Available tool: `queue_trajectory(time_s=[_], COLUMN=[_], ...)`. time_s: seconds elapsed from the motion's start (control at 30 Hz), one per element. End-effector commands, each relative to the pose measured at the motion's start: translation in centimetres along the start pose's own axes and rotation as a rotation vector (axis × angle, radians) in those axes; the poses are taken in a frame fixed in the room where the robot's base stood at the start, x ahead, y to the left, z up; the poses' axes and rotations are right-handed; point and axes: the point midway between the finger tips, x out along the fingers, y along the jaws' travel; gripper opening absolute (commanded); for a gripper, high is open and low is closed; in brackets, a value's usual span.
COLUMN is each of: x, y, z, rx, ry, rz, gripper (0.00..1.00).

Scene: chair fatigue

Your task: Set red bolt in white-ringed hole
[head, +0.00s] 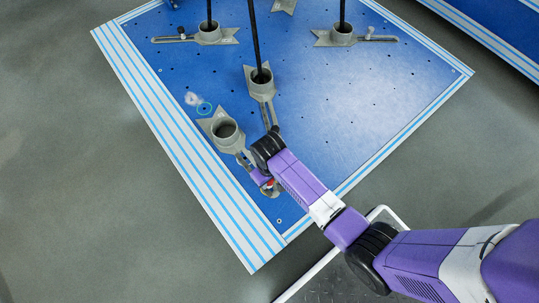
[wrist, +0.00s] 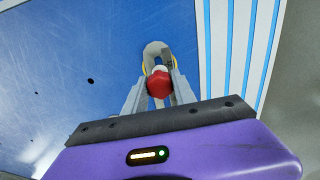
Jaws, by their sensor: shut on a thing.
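The red bolt (wrist: 159,84) is between the two grey fingers of my gripper (wrist: 158,88) in the wrist view. Its red head faces the camera, and its shank is mostly hidden. The bolt (head: 269,183) shows as a small red spot beside my gripper (head: 267,188) in the head view, low over the board's near left part. A grey slotted piece (wrist: 154,48) lies just beyond the bolt in the wrist view; I cannot tell whether they touch.
A grey socket clamp (head: 225,130) stands just beyond my gripper. Another clamp (head: 261,82) holds a dark upright rod (head: 254,35). More clamps with rods stand at the back. The blue board (head: 340,115) has several small holes and open room at right.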

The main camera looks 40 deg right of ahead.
Motion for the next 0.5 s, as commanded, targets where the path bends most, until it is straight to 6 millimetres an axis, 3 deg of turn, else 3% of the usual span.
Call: queue_trajectory(time_s=[0.5], x=[-1.6], y=[0.0], z=[0.0], rx=[0.0], ry=[0.0], rz=[0.0], gripper=[0.0])
